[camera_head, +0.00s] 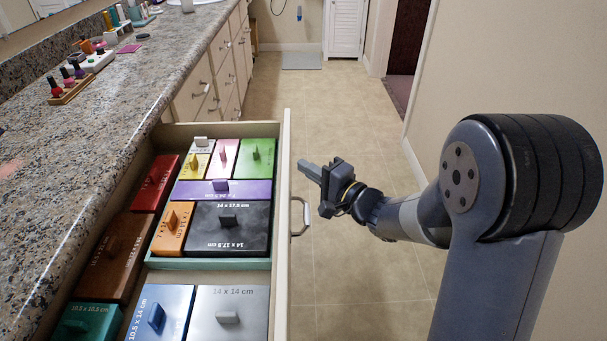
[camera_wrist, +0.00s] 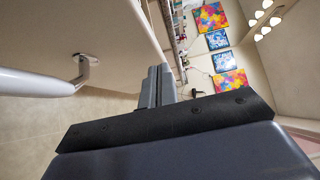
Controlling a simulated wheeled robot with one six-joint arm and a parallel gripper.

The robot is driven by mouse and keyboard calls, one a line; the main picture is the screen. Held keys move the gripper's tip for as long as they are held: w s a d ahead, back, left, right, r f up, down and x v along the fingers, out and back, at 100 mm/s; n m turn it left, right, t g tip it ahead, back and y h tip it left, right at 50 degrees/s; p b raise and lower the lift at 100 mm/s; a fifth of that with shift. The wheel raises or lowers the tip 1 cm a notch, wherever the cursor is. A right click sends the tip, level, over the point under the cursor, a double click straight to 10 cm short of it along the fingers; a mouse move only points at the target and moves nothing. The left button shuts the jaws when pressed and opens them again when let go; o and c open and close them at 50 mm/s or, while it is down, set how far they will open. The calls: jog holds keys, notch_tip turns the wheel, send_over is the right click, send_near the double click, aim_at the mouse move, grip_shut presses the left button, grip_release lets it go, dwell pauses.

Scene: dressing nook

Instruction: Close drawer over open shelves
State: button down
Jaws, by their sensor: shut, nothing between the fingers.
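The open drawer (camera_head: 283,180) sticks out from the cabinet under the granite counter in the head view. It holds several coloured, labelled blocks with small knobs, some of them in an inner tray. A metal bar handle (camera_head: 304,216) is on the drawer's front face; it also shows large at the left of the wrist view (camera_wrist: 40,84). My gripper (camera_head: 308,170) is shut and empty, just right of the drawer front and a little beyond the handle, apart from it in the head view. In the wrist view the closed fingers (camera_wrist: 158,85) point up beside the pale drawer front (camera_wrist: 85,30). No open shelves can be made out.
The granite counter (camera_head: 130,95) on the left carries nail polish bottles (camera_head: 68,79) and other small items. More closed drawers (camera_head: 196,90) lie farther along. The tiled floor (camera_head: 345,120) right of the drawer is clear up to the wall (camera_head: 510,60). A white louvred cabinet (camera_head: 345,28) stands at the back.

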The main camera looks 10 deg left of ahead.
jog(key=shift+s+a, duration=0.15)
jog(key=shift+a, duration=0.45)
jog(key=s+a, duration=0.2)
jog(key=a, duration=0.8)
jog(key=s+a+b, duration=0.1)
jog(key=s+a, duration=0.2)
jog(key=a, duration=0.8)
jog(key=s+a+b, duration=0.1)
jog(key=s+a, duration=0.1)
jog(key=a, duration=0.8)
jog(key=shift+s+a, duration=0.15)
jog(key=shift+s, duration=0.15)
